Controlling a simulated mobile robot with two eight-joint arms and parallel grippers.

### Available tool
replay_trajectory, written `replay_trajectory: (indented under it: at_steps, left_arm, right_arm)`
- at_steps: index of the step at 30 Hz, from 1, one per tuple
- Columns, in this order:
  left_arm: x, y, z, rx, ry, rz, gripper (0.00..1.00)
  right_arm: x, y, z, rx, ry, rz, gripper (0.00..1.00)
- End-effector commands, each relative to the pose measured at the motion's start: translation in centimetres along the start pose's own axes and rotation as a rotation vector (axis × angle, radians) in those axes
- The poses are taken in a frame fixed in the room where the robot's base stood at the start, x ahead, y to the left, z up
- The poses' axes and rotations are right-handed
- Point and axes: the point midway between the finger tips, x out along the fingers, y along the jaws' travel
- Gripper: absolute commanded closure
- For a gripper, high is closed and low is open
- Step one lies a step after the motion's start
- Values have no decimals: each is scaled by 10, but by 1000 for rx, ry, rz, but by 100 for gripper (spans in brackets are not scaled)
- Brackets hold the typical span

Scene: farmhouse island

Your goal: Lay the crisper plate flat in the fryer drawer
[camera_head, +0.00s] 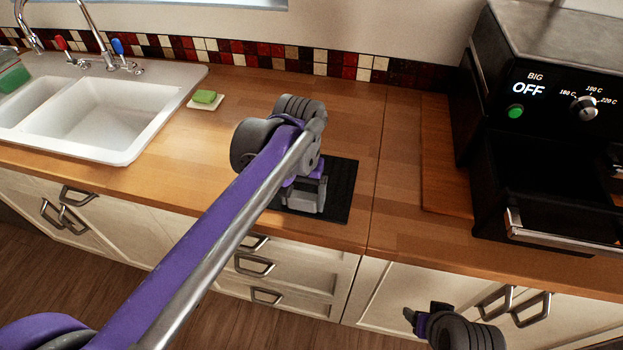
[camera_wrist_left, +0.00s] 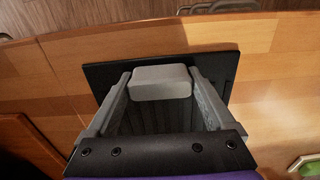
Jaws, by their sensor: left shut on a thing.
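The crisper plate (camera_head: 343,190) is a dark, ribbed rectangle lying flat on, or very close to, the wooden counter; it also shows in the left wrist view (camera_wrist_left: 215,62). A grey block (camera_wrist_left: 160,82) stands up from its middle. My left gripper (camera_head: 306,205) points down over the plate with its fingers shut on the block, as the left wrist view (camera_wrist_left: 160,90) shows. The black fryer (camera_head: 530,60) stands at the right, and its drawer (camera_head: 560,240) is pulled out and open at the top. My right gripper (camera_head: 412,317) is low at the front; its jaws are unclear.
A white sink (camera_head: 170,105) with taps is at the left, and a green sponge (camera_head: 205,97) lies on a small dish beside it. A wooden board (camera_head: 440,150) lies beside the fryer. Counter between plate and board is clear.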

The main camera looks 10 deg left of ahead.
Motion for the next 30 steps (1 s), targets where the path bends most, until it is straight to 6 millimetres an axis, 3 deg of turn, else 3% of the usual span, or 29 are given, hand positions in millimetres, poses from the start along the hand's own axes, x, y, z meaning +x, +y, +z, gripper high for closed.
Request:
replay_trajectory:
  at_steps: [5, 30]
  left_arm:
    - [0, 0, 1, 1, -3, 0, 100]
    - [-44, 0, 0, 0, 0, 0, 100]
  right_arm:
    - [-2, 0, -1, 0, 1, 0, 38]
    - [-31, 0, -22, 0, 14, 0, 38]
